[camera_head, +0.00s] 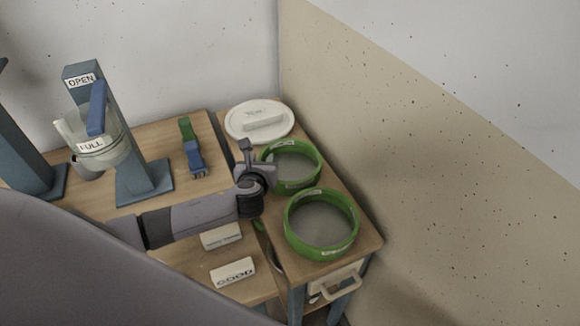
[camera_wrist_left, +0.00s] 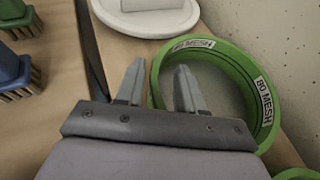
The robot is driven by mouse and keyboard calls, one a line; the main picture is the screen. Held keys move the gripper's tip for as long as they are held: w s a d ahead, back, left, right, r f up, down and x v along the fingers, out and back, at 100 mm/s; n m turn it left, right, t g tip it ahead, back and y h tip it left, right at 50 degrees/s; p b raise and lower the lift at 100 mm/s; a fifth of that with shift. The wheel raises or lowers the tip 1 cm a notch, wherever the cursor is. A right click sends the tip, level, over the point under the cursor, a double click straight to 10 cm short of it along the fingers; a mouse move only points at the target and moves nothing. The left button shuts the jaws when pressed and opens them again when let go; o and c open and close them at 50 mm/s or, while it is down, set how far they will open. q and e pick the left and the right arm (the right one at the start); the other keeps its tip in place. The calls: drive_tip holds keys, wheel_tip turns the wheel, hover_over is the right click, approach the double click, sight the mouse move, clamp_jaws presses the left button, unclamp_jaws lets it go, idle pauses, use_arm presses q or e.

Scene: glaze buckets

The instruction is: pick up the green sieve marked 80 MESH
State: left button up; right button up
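The green sieve marked 80 MESH (camera_head: 312,155) is the farther of two green rings on the narrow table at right. In the left wrist view the same sieve (camera_wrist_left: 262,80) shows two 80 MESH labels inside its wall. My left gripper (camera_head: 260,166) is at its left side. In the left wrist view my left gripper (camera_wrist_left: 160,67) is open, one finger outside the ring and one over its inside, with the left part of the rim between them. I cannot tell whether the fingers touch it. My right gripper is out of view.
A second green sieve (camera_head: 347,245) lies close in front. A white lid (camera_head: 238,125) lies behind. Green and blue brushes (camera_head: 193,155), a FULL jug (camera_head: 112,150) on an OPEN stand (camera_head: 140,182), and white blocks, one marked GOOD (camera_head: 233,272), are at left. A speckled wall bounds the right.

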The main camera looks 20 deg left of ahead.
use_arm(q)
drive_tip(key=shift+f, duration=0.1)
clamp_jaws()
idle(0.4)
